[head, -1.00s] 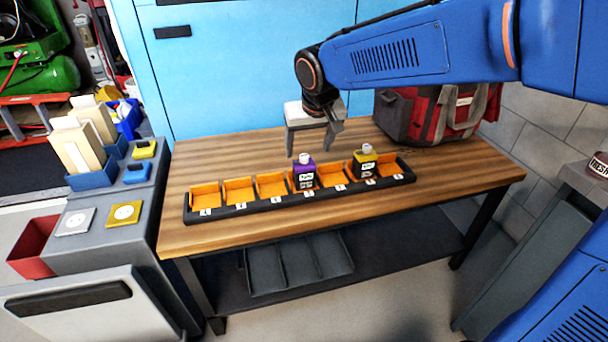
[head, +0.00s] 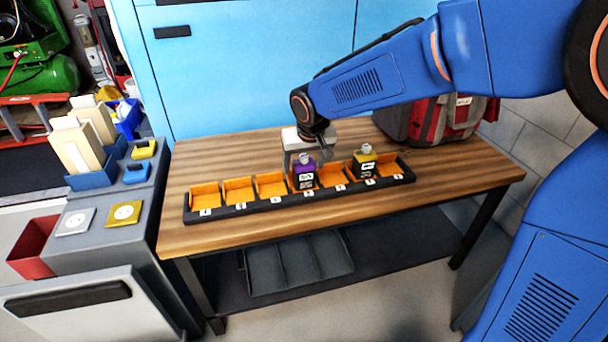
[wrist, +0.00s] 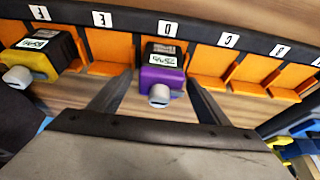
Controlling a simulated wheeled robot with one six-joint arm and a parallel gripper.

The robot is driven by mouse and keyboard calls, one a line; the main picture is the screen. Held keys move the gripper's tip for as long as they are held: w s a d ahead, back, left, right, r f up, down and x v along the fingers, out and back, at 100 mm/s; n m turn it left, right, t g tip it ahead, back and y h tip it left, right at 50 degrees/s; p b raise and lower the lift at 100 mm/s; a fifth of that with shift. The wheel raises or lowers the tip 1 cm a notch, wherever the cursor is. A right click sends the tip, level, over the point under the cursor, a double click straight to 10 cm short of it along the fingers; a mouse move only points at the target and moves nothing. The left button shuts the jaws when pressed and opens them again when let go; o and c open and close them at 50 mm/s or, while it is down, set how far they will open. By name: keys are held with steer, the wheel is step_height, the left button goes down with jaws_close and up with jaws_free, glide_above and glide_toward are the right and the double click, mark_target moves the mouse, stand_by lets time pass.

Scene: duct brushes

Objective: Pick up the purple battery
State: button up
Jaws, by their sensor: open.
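The purple battery (head: 304,173) stands in a slot of the black rack with orange compartments (head: 240,208), near the rack's middle. It has a purple top, a dark body with a white label and a light grey cap. In the wrist view the purple battery (wrist: 162,78) sits at the slot marked D, between my two fingers. My gripper (head: 302,165) is open just behind and above the battery in the head view; the wrist view also shows my gripper (wrist: 160,92), with a finger on either side. Whether the fingers touch it, I cannot tell.
A yellow-topped battery (head: 364,162) stands further right in the rack, and it shows at the left in the wrist view (wrist: 38,55). The other slots look empty. A red and grey bag (head: 432,122) sits at the table's back right. The wooden table (head: 440,190) has bare room around the rack.

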steer(key=c, duration=1.4)
steer(key=shift+r, duration=0.15)
steer(key=shift+c, duration=0.2)
